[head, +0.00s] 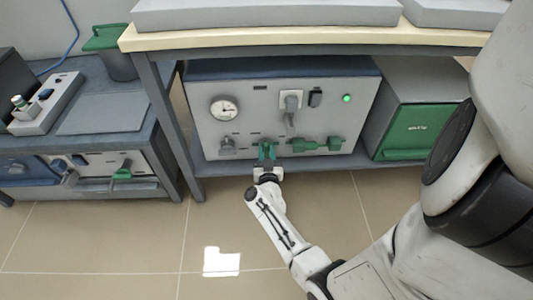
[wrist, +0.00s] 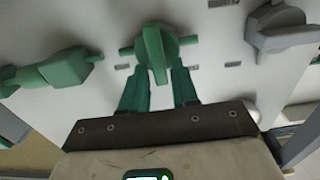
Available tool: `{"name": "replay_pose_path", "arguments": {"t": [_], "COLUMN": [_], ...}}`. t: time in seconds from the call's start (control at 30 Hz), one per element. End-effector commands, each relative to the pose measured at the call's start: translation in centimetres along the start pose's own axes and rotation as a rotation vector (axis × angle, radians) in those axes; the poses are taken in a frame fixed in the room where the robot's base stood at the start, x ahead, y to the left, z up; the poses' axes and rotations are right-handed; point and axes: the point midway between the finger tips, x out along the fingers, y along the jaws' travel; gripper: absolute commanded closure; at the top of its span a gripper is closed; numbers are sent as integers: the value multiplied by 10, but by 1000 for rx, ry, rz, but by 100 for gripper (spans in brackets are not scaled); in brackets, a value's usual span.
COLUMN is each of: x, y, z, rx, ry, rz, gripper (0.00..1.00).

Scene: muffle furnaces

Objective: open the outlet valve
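A green valve (wrist: 156,45) with a crossbar and a protruding handle sits on the light grey panel in the wrist view. My gripper (wrist: 163,74) has two green fingers spread apart, one on each side of the handle's end. A small gap shows beside the right finger; I cannot tell whether the left finger touches the handle. In the head view my gripper (head: 267,153) is at the lower middle of the panel and largely covers this valve. The labels are too small to read, so I cannot tell which valve is the outlet.
Green fittings (head: 333,143) sit to the right on the panel, and a grey knob (head: 227,146) to the left. A gauge (head: 224,108), a plug (head: 291,101) and a lit green lamp (head: 347,98) are above. The bench's lower shelf (head: 222,166) runs below the panel.

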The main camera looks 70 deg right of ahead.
Motion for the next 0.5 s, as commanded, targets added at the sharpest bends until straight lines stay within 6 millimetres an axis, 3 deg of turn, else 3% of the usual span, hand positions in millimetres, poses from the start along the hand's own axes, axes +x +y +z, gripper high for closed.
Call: {"name": "replay_pose_path", "arguments": {"t": [0.3,0.5], "x": [0,0], "y": [0,0], "z": [0,0], "rx": [0,1], "ry": [0,0], "rz": [0,0], "gripper": [100,100]}}
